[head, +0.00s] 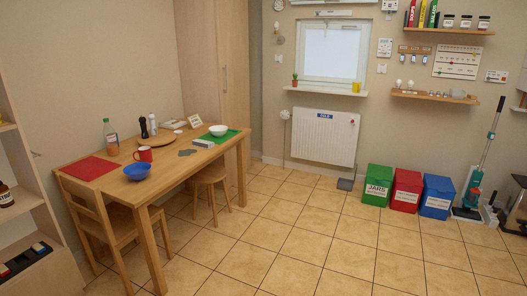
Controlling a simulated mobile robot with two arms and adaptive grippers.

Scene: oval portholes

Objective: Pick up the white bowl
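A blue bowl (138,171) stands at the table's near end. Neither of my grippers shows in this view.
The tiled floor (290,230) right of the table is clear.

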